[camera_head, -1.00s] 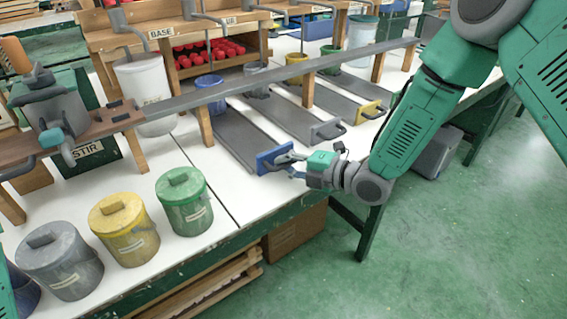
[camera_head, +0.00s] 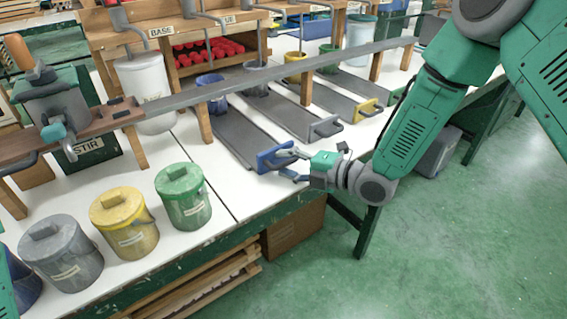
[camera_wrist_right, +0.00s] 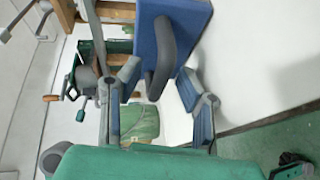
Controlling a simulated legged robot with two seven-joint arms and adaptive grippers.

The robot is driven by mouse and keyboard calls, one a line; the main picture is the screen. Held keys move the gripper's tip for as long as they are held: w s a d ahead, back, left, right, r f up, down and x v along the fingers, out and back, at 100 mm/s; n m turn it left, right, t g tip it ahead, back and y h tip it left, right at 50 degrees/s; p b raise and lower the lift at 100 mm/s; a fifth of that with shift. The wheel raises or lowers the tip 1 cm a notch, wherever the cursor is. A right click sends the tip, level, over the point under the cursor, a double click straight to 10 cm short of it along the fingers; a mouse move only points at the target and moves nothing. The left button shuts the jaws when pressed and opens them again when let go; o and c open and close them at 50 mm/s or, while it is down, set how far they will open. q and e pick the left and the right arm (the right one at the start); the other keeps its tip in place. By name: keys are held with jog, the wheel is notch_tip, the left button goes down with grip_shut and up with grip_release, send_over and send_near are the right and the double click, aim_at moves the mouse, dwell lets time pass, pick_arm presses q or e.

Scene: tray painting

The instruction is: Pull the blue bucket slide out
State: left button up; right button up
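The blue bucket (camera_head: 211,94) stands at the far end of a long grey slide (camera_head: 238,135) on the white table. The slide's near end has a blue end plate (camera_head: 269,158) with a dark grey handle (camera_wrist_right: 161,57). The plate (camera_wrist_right: 186,22) is at the top of the right wrist view. My right gripper (camera_head: 295,164) is open at this handle. In the right wrist view, the handle's end reaches between the spread fingers (camera_wrist_right: 158,92), with visible gaps on both sides. My left gripper is not in view.
A grey-ended slide (camera_head: 325,128) and a yellow-ended slide (camera_head: 368,109) lie to the right. Green (camera_head: 184,198), yellow (camera_head: 126,224) and grey (camera_head: 61,254) lidded buckets stand at the left. A long grey bar (camera_head: 280,73) crosses above the slides. Open floor lies right of the table.

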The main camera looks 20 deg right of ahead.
jog(key=v, duration=1.1)
jog(key=shift+f, duration=0.15)
jog(key=shift+d, duration=0.15)
